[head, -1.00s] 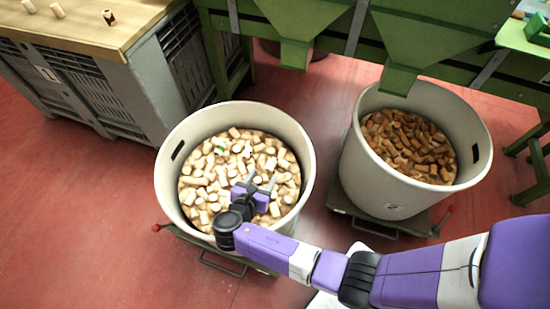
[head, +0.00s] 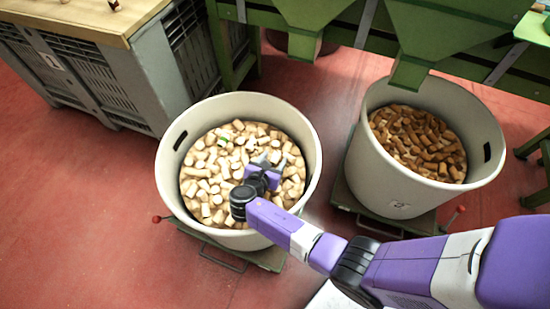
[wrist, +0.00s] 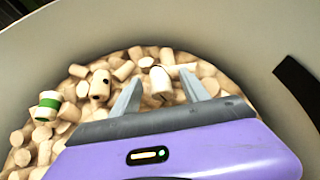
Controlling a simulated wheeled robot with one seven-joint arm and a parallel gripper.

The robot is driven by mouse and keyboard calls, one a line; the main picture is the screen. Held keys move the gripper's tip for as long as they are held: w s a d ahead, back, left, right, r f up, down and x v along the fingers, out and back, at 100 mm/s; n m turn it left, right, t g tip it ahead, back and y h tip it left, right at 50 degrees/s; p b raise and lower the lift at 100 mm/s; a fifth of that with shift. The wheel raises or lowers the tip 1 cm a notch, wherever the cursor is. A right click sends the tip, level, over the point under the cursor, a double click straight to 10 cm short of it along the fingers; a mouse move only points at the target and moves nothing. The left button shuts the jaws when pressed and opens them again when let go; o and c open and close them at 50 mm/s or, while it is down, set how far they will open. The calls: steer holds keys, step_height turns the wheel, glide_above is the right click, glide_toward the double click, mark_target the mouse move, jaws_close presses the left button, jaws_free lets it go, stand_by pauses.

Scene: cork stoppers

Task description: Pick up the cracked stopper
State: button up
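My gripper (head: 274,164) is over the cork stoppers in the left pale bin (head: 168,163). In the wrist view its two fingers (wrist: 160,76) are apart. A pale, whitish stopper (wrist: 160,84) lies between and just beyond the fingertips; I cannot make out a clear crack on it. Left of the fingers lies a stopper with dark spots (wrist: 100,86). Further left is a stopper with a green band (wrist: 46,106). Which one is cracked cannot be told for sure. The gripper body hides the nearer stoppers.
The bin's wall (wrist: 240,38) rises close around the gripper, with a dark handle slot at right. A second bin (head: 385,175) of browner corks stands to the right under green chutes (head: 415,40). A wooden-topped crate table (head: 110,70) stands at upper left.

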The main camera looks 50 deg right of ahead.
jaws_close()
